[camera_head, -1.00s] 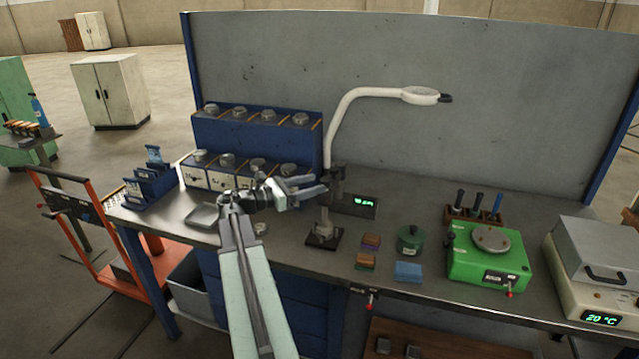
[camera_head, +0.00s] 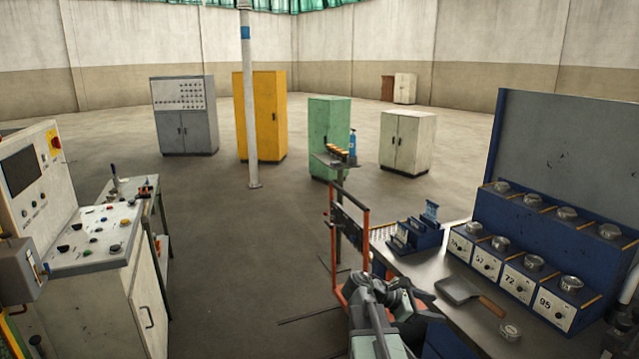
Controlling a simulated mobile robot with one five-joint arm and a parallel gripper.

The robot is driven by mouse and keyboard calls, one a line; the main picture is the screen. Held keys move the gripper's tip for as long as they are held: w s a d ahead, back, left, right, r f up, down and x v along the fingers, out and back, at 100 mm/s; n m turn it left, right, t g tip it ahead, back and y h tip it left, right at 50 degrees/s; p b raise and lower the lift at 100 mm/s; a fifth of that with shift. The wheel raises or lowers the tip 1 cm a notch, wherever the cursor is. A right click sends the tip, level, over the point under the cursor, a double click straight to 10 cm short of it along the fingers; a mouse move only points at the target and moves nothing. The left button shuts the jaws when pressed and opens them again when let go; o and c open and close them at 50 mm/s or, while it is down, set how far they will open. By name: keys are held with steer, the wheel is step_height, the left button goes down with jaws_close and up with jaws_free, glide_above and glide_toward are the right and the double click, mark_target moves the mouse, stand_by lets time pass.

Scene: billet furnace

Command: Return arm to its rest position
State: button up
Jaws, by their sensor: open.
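My gripper (camera_head: 424,296) is at the lower right, at the end of my pale green and grey arm. Its jaws are open and I see nothing held between them. The arm is bent and low in the picture, with the gripper pointing right. In the picture the gripper overlaps the left end of the workbench (camera_head: 433,263), left of a grey scoop-like tray with a brown handle (camera_head: 470,292). I cannot tell the height of the gripper above the bench.
A blue rack (camera_head: 493,243) with several numbered compartments stands on the bench at right. A blue holder (camera_head: 417,234) sits near the bench corner, beside an orange cart frame (camera_head: 364,232). A control console (camera_head: 95,240) stands at left.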

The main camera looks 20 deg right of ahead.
steer(key=a+f+m+y, duration=0.4)
steer(key=a, duration=0.8)
steer(key=a+f+m+t+y, duration=0.1)
steer(key=a+f+m+y, duration=0.3)
steer(key=a, duration=0.8)
steer(key=a+f+m+t+y, duration=0.1)
steer(key=a+f+m+y, duration=0.3)
steer(key=a, duration=0.9)
steer(key=shift+w+f+m+y, duration=0.25)
steer(key=shift+f+m+y, duration=0.15)
steer(key=shift+f+m, duration=0.4)
steer(key=c, duration=0.4)
steer(key=shift+o, duration=0.2)
steer(key=shift+d, duration=0.1)
